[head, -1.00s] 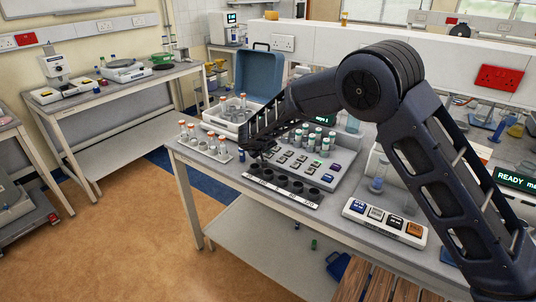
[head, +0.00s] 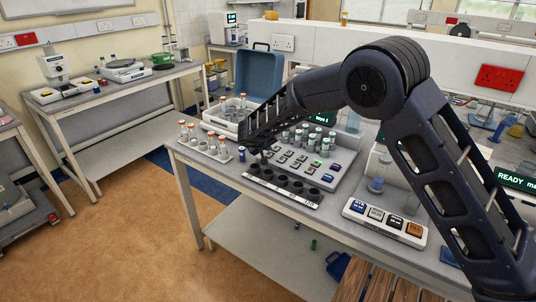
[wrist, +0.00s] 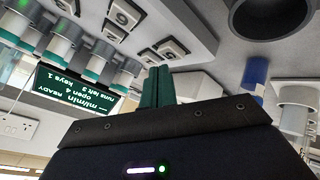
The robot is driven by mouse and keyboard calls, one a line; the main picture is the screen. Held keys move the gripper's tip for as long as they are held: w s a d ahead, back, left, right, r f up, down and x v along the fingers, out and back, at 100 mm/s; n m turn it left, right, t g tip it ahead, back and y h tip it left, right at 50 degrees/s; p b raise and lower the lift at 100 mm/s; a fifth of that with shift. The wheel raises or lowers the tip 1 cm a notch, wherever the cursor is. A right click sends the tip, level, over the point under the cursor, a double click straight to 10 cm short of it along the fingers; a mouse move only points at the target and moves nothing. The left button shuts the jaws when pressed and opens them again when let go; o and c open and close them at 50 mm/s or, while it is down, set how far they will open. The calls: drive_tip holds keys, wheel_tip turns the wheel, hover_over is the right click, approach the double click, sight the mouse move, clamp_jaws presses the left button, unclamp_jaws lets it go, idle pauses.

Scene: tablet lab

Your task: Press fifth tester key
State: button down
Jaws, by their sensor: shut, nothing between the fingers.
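The tester (head: 338,172) is a grey sloped panel on the bench in the head view, with rows of small dark-framed keys (head: 293,160). Several keys (wrist: 123,17) show close up and upside down in the wrist view, some with large digits. Contact with a key cannot be seen.
Grey-capped vials (head: 303,137) stand behind the keys. A strip of dark round wells (head: 283,182) lies along the front. A rack of orange-capped tubes (head: 206,148) stands left of the panel. A box with coloured buttons (head: 385,222) is at the right.

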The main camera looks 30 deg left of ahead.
sight(268, 155)
drive_tip(key=shift+r, duration=2.7)
